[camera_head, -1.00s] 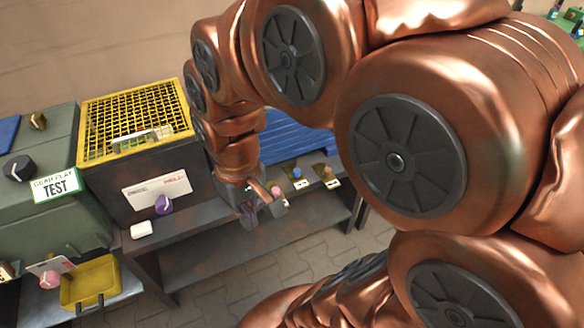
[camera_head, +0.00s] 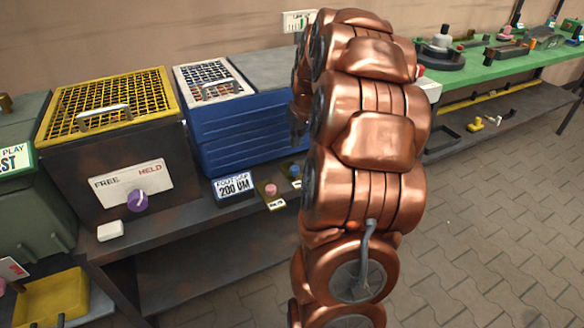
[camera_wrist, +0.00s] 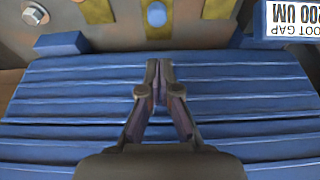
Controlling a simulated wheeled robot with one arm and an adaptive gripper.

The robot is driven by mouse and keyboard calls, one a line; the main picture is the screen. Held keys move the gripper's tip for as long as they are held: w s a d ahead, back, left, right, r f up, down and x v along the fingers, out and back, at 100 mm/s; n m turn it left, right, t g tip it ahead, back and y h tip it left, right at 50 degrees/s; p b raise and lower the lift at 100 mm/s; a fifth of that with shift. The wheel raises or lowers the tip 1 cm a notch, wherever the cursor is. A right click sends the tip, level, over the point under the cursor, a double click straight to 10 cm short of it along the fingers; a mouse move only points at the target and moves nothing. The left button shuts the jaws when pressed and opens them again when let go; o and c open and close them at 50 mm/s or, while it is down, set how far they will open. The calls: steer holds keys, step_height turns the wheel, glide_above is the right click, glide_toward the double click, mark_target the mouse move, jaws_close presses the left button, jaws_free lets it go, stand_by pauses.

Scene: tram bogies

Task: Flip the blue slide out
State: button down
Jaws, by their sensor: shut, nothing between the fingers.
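A blue knob (camera_head: 295,170) stands on a small brass plate at the front of the bench, right of a pink knob (camera_head: 271,190). In the head view the gripper (camera_head: 297,130) is dark and partly hidden by my arm.
The blue box with a white grid lid (camera_head: 215,80) stands behind the knobs. A "200 UM" sign (camera_head: 233,187) is left of them. A black box with a yellow grid (camera_head: 112,105) and purple dial (camera_head: 137,200) stands further left. A green bench (camera_head: 490,62) is at the right.

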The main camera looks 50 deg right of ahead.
mark_target(297, 177)
steer(key=shift+d, duration=0.25)
steer(key=shift+f, duration=0.1)
steer(key=x, duration=1)
steer(key=shift+b, duration=0.4)
steer(key=shift+s+a, duration=0.3)
steer(key=shift+s, duration=0.5)
steer(key=shift+s+a, duration=0.3)
steer(key=shift+s, duration=0.5)
steer(key=shift+s+a, duration=0.25)
steer(key=shift+s, duration=0.55)
